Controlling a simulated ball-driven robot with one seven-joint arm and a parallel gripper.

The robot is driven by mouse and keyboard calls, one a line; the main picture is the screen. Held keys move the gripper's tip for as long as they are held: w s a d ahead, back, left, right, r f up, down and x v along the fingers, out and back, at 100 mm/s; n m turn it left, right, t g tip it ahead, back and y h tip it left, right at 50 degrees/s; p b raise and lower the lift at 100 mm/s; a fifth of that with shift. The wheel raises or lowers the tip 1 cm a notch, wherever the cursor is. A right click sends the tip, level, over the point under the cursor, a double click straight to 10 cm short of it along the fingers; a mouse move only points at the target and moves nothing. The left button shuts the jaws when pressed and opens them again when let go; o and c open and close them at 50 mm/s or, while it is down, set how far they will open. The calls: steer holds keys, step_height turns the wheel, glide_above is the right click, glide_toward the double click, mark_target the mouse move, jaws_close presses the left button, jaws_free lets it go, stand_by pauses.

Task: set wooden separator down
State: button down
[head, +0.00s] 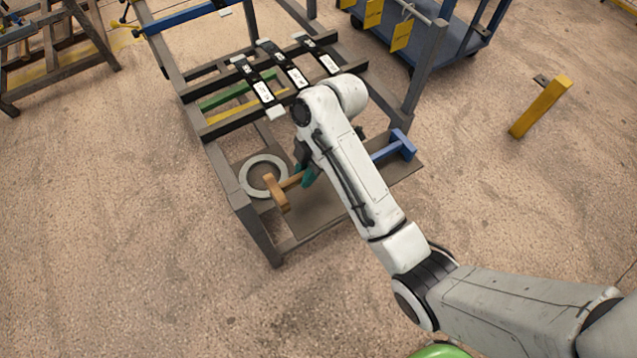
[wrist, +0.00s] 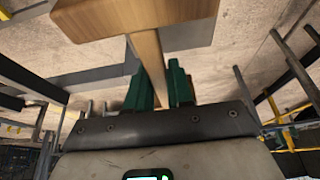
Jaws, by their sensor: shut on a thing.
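The wooden separator (head: 276,192) is a light-brown T-shaped piece with a crossbar and a shaft. My gripper (head: 304,177), with teal fingers, is shut on its shaft, over the lower shelf of the rack. In the wrist view the separator's crossbar (wrist: 110,17) fills the top, and its shaft runs down between the green fingers of my gripper (wrist: 158,84). My arm hides part of the shelf and the far end of the shaft. I cannot tell whether the separator touches the shelf.
The rack's lower shelf (head: 312,212) holds a grey ring (head: 246,186) at left and a blue T-shaped piece (head: 402,146) at right. Black straps (head: 291,68) with white labels cross the upper rails.

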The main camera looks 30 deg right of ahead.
steer(key=shift+s+d+f, duration=0.35)
steer(key=shift+d+f, duration=0.05)
steer(key=shift+f, duration=0.2)
steer(key=shift+s+d+f, duration=0.3)
steer(key=shift+d+f, duration=0.05)
steer(key=shift+f, duration=0.25)
steer(key=shift+s+d+f+p, duration=0.15)
steer(key=shift+f+p, duration=0.1)
steer(key=shift+f, duration=0.75)
steer(key=shift+s+d+f+p, duration=0.15)
steer(key=shift+f+p, duration=0.1)
steer(key=shift+f, duration=0.75)
steer(key=c, duration=1)
jaws_free()
steer(key=shift+p+v, duration=1.8)
steer(key=shift+v, duration=4.25)
